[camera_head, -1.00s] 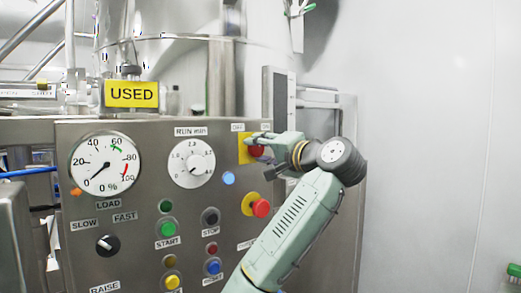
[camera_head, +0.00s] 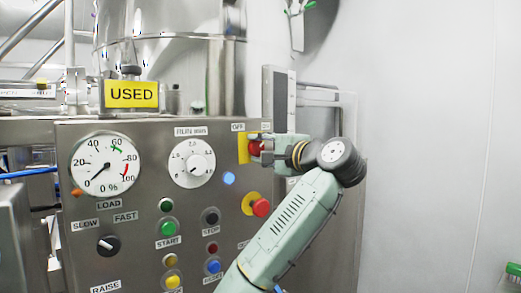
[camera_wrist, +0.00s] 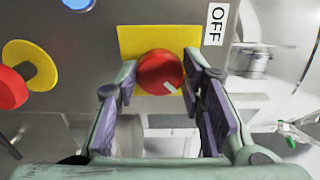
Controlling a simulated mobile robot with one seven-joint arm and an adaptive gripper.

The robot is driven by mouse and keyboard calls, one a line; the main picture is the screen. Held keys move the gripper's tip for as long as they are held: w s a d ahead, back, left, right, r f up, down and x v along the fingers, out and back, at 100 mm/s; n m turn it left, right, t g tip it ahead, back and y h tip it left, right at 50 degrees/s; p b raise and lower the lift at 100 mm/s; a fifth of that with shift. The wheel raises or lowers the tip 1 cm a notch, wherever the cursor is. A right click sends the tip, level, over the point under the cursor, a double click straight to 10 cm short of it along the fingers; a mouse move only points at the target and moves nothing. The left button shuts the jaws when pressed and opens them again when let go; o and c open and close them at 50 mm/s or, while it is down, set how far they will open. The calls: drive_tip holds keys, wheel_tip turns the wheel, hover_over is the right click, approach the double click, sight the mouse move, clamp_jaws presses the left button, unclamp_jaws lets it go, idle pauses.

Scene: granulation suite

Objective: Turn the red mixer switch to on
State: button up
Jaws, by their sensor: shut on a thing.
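The red mixer switch (camera_head: 254,147) is a round knob on a yellow plate (camera_head: 243,150) at the panel's upper right, under the OFF label (camera_head: 238,127). In the wrist view, the red knob (camera_wrist: 155,70) sits between the two finger pads. A white mark on it lies toward the lower right, away from the OFF label (camera_wrist: 216,25). My gripper (camera_head: 263,149) reaches the knob from the right and is shut on it. The ON label is partly readable above the gripper in the head view.
A red emergency button (camera_head: 261,207) on a yellow disc is just below my gripper. Several buttons, a round dial (camera_head: 192,163) and a gauge (camera_head: 105,165) lie to the left. A grey screen box (camera_head: 279,97) stands behind. Free room lies at right.

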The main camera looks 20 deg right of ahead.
drive_tip(key=o, duration=1.1)
drive_tip(key=shift+o, duration=0.2)
drive_tip(key=v, duration=1.2)
